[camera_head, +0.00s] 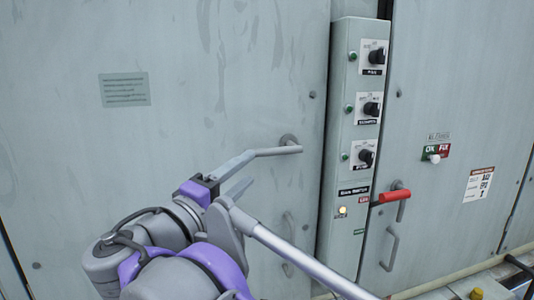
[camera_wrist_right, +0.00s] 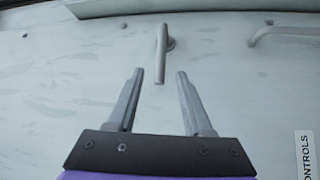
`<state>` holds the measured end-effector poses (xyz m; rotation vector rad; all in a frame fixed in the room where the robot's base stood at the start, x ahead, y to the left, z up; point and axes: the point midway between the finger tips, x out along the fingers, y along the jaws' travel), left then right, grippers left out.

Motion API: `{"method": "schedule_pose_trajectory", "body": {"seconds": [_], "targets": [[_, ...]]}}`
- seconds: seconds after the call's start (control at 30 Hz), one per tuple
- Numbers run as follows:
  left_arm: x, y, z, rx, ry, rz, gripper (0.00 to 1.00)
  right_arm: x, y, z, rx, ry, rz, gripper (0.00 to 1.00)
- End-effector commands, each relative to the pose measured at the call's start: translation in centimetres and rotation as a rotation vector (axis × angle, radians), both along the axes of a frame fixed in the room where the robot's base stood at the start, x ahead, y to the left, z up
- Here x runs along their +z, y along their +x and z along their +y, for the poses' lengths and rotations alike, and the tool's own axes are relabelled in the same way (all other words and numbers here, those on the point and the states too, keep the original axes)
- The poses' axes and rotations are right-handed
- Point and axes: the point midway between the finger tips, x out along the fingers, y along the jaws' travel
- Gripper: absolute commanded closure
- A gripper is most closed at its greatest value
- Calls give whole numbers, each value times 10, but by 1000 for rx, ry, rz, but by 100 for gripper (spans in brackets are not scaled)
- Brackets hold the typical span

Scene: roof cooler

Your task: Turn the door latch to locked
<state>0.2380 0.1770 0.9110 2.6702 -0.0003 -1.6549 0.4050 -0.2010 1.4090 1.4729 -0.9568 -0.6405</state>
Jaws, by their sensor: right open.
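The door latch (camera_head: 280,151) is a grey lever on a round pivot, set on the large pale left door. In the head view it lies nearly level, its free end pointing left toward my gripper. My right gripper (camera_head: 252,168) is open and empty, close to that free end. In the right wrist view the latch (camera_wrist_right: 161,52) stands upright in the picture, just beyond the open fingertips (camera_wrist_right: 159,73) and roughly centred between them. No contact shows. My left gripper is not in view.
A switch column (camera_head: 340,125) with black knobs stands right of the latch. A red-handled lever (camera_head: 395,196) and a D-shaped handle (camera_head: 390,248) are on the right panel. Another pull handle (camera_head: 288,235) sits below the latch. The door around the latch is flat and clear.

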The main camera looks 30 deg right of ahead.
Motion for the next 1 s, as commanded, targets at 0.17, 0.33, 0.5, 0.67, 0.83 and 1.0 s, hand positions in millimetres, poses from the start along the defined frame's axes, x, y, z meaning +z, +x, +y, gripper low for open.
{"method": "schedule_pose_trajectory", "body": {"seconds": [0.17,0.33,0.5,0.67,0.83,1.0], "targets": [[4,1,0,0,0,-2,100,5,16,-30,-7,0,2,49],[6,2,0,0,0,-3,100,9,32,-57,-6,1,2,49],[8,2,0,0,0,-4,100,12,44,-75,-4,1,3,49],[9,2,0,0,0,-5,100,12,48,-82,-1,2,2,49],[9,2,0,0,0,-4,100,12,49,-83,0,3,3,49],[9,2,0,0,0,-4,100,12,49,-83,0,3,3,64]]}}
